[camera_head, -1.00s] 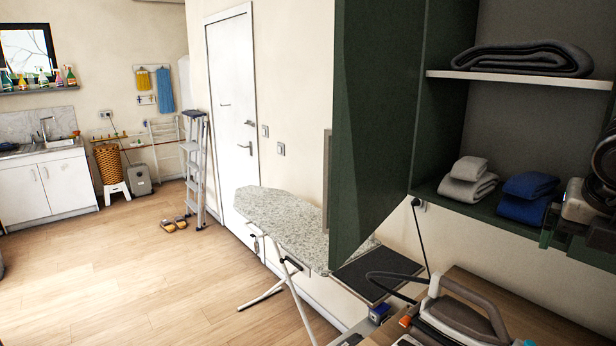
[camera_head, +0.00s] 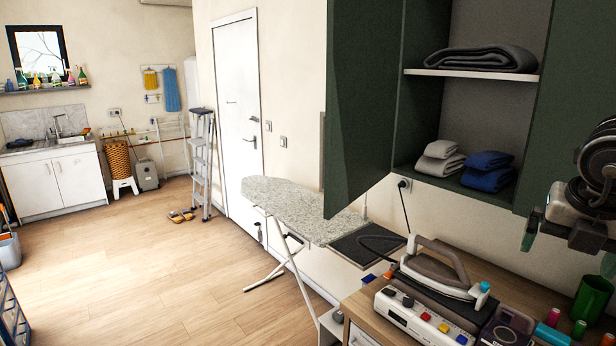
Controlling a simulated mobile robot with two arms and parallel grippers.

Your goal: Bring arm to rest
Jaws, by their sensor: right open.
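My right gripper (camera_head: 568,250) is at the right edge of the head view, in front of the green cabinet (camera_head: 362,100). Its two greenish fingers are spread apart with nothing between them. My black and grey wrist shows above the fingers, and part of it is cut off by the picture edge. The gripper is above the wooden counter and to the right of the cabinet's open compartment. My left gripper is not in view.
Folded grey cloths (camera_head: 440,160) and blue cloths (camera_head: 487,172) lie on the cabinet's lower shelf. An iron (camera_head: 440,270), a green mug (camera_head: 592,298) and several small items crowd the counter below. An ironing board (camera_head: 300,212) stands left. The wooden floor is largely clear.

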